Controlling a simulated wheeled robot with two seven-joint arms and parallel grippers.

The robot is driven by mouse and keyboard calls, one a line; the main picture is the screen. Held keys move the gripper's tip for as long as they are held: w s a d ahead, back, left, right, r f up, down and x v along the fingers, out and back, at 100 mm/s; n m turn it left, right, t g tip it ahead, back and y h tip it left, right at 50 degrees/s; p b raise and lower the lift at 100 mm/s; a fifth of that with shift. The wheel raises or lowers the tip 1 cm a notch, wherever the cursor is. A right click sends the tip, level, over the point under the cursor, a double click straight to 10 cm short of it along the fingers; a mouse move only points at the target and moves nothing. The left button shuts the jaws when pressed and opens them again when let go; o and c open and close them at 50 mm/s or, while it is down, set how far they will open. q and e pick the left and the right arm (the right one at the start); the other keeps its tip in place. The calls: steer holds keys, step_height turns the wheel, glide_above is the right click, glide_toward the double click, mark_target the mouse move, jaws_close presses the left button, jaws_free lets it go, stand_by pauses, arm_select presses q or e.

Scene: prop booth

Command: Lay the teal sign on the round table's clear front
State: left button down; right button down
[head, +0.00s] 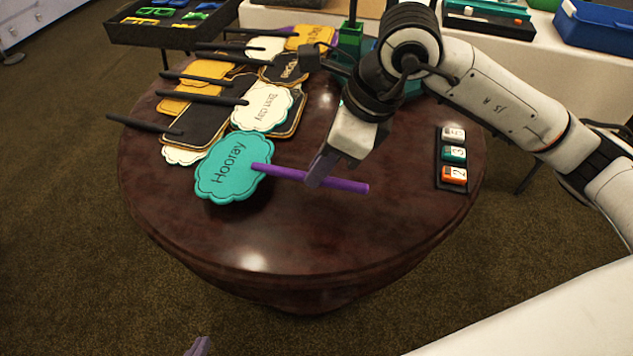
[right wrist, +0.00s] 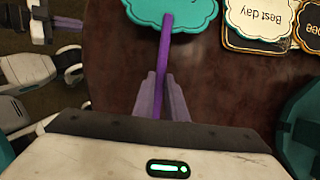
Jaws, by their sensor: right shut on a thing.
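The teal sign (head: 232,168) reads "Hooray" and has a purple stick (head: 345,185). My right gripper (head: 318,176) is shut on the stick, with the sign's face pointing left and up over the round table (head: 300,235). In the right wrist view, the stick (right wrist: 166,45) runs between the fingers (right wrist: 162,95) to the teal board (right wrist: 190,12). The sign looks close above the tabletop; contact is unclear. Only a tip of my left gripper (head: 198,346) shows at the bottom edge of the head view; its opening is unclear.
Several overlapping black, yellow and white signs, including "Best day" (head: 262,107), cover the table's back left. A rack of number blocks (head: 453,155) stands at the right. A green holder (head: 350,42) stands at the back. The table's front is bare.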

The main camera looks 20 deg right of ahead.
step_height(320, 180, down, 4)
steer(key=shift+r, duration=0.1)
steer(key=c, duration=1.8)
jaws_free()
arm_select(q)
steer(key=shift+s+d, duration=0.1)
arm_select(e)
steer(key=shift+o, duration=0.2)
arm_select(q)
steer(key=shift+f, duration=0.15)
arm_select(e)
steer(key=shift+r, duration=0.15)
steer(key=shift+d+r, duration=0.1)
steer(key=shift+r, duration=0.25)
steer(key=p+v, duration=0.1)
steer(key=v, duration=0.9)
steer(key=shift+s+r, duration=0.1)
steer(key=shift+r, duration=0.1)
arm_select(q)
steer(key=shift+r, duration=0.3)
arm_select(e)
steer(key=shift+s+d+r, duration=0.1)
steer(key=shift+d+r, duration=0.1)
steer(key=shift+r, duration=0.15)
